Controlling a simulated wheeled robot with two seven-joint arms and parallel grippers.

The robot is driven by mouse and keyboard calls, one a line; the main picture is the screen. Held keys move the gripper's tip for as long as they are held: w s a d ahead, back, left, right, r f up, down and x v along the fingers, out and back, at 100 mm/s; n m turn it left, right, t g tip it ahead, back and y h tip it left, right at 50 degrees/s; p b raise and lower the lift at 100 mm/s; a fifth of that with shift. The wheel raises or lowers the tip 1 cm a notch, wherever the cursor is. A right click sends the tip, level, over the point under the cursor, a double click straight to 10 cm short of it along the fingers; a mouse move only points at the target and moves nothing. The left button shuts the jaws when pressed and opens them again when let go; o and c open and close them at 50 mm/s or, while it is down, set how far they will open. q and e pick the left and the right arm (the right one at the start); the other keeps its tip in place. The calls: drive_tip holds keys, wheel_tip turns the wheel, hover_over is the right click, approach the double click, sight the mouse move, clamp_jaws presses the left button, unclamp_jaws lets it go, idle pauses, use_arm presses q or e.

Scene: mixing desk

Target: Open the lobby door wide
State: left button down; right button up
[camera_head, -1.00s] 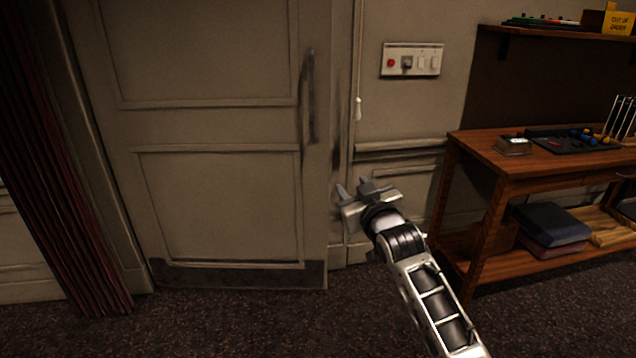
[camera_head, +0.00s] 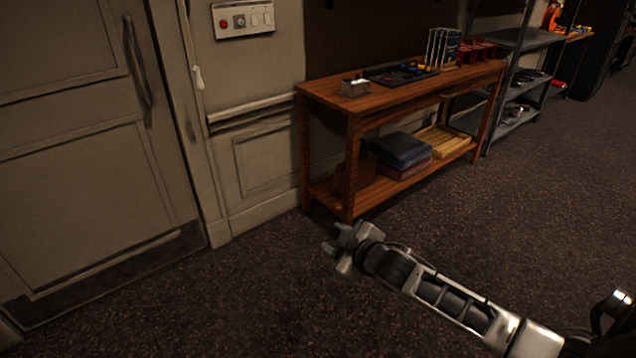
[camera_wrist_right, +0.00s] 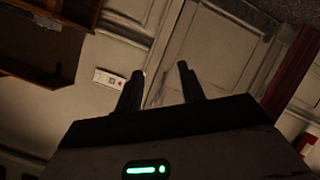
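The lobby door (camera_head: 78,165) is a cream panelled door at the left of the head view, with a dark kick plate along its bottom. It looks shut in its frame. Its long vertical handle (camera_head: 138,62) is on the door's right side. My right gripper (camera_head: 334,250) is over the carpet, to the right of the door and well apart from the handle. In the right wrist view its two fingers (camera_wrist_right: 158,88) stand apart with nothing between them, and the door (camera_wrist_right: 212,52) shows tilted beyond them. My left gripper is not in view.
A wooden desk (camera_head: 340,100) with a lower shelf stands against the wall, right of the door. A grey metal shelf unit (camera_head: 520,40) is beyond it. A switch panel (camera_head: 243,18) and a hanging pull cord (camera_head: 198,78) are on the wall. The carpet in front is clear.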

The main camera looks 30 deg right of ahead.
drive_tip(key=s+a+f+g+y, duration=0.1)
drive_tip(key=s+a+f+g, duration=0.15)
drive_tip(key=s+f, duration=0.4)
drive_tip(key=s+a+f+g+y, duration=0.1)
drive_tip(key=s+a+f, duration=0.25)
drive_tip(key=s, duration=0.65)
drive_tip(key=s+a+m, duration=0.5)
drive_tip(key=a, duration=0.5)
drive_tip(key=shift+a+r, duration=0.25)
drive_tip(key=shift+a, duration=0.15)
